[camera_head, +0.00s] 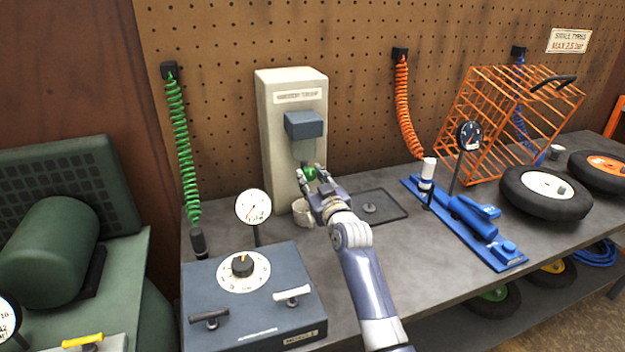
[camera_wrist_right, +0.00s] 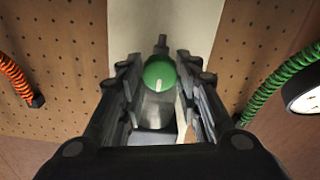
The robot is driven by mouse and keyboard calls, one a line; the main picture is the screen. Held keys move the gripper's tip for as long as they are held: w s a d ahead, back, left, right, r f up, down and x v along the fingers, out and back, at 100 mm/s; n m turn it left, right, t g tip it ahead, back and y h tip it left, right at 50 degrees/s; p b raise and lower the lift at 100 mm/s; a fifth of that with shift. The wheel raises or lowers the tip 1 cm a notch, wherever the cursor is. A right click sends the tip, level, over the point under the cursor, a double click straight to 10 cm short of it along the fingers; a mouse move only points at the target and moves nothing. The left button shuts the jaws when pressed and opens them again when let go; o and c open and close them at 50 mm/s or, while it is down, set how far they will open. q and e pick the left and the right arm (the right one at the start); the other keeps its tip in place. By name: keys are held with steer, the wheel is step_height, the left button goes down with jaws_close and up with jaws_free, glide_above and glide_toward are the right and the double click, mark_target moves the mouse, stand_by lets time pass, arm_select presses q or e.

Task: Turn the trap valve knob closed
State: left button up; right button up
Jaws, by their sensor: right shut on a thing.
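The trap valve knob is a round green knob (camera_head: 309,173) low on the front of a pale upright trap unit (camera_head: 281,140), under its blue-grey box (camera_head: 304,124). In the right wrist view the green knob (camera_wrist_right: 159,75) has a white mark on its face, standing nearly upright in that picture. My right gripper (camera_head: 312,181) is at the knob, with its fingers on either side. In the right wrist view the fingers (camera_wrist_right: 160,88) flank the knob, and it is shut on it. My left gripper is not in view.
A pale cup (camera_head: 302,212) stands under the right gripper. A dark tray (camera_head: 378,207) lies to the right. A dial gauge (camera_head: 253,207) and a grey box with a black dial (camera_head: 242,264) stand to the left. A blue tool stand (camera_head: 470,225) is farther right.

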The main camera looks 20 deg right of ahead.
steer(key=shift+m, duration=0.3)
steer(key=m+p, duration=0.2)
steer(key=shift+r+m, duration=0.1)
steer(key=shift+m, duration=0.2)
steer(key=m+p, duration=0.1)
steer(key=m, duration=0.3)
steer(key=shift+m+p, duration=0.3)
steer(key=shift+p, duration=0.1)
steer(key=m+p, duration=0.1)
steer(key=m, duration=0.4)
steer(key=m+p, duration=0.1)
steer(key=m, duration=0.4)
